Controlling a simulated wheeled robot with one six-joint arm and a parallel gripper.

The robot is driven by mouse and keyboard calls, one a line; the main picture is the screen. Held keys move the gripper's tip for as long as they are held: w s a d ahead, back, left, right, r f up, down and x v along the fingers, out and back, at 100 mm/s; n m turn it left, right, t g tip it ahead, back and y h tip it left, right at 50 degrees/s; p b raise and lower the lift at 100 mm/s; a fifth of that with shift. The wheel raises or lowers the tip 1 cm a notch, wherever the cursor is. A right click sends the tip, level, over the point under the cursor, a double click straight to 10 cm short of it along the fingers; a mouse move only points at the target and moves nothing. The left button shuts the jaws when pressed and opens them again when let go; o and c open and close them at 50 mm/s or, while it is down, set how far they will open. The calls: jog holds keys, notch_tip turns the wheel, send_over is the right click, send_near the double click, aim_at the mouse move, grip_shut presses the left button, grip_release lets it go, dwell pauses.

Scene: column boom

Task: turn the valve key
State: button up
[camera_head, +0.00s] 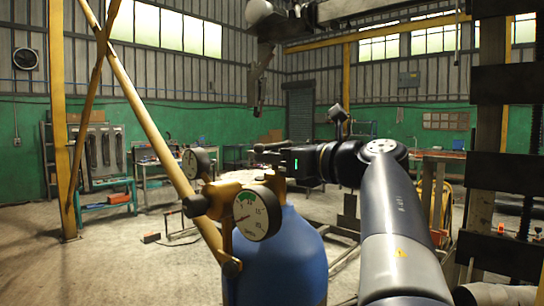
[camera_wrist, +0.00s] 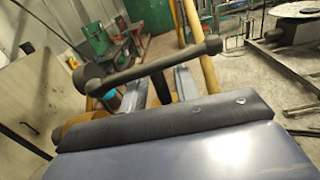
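The valve key is a dark bar with a round knob at each end. In the wrist view the key (camera_wrist: 150,68) lies slantwise across the middle, over a yellow fitting (camera_wrist: 72,128) that is partly hidden. In the head view the key (camera_head: 268,146) is small and dark, above the blue cylinder (camera_head: 290,262). My gripper (camera_head: 274,157) reaches in from the right at the key. In the wrist view the two grey fingers of my gripper (camera_wrist: 161,86) stand apart, their tips by the bar. I cannot tell whether they touch it.
A dial gauge (camera_head: 257,213) and a second gauge (camera_head: 196,163) stand on the yellow valve fitting (camera_head: 222,194), close left of my gripper. A yellow slanted pole (camera_head: 150,115) rises behind them. A workbench (camera_head: 165,170) is farther back. Open floor lies at left.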

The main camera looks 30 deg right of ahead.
grip_shut()
jog(key=shift+h, duration=0.3)
jog(key=shift+a+m+t+h, duration=0.1)
jog(key=shift+m+t+h, duration=0.4)
jog(key=shift+m+h, duration=0.6)
jog(key=shift+h, duration=0.6)
grip_release()
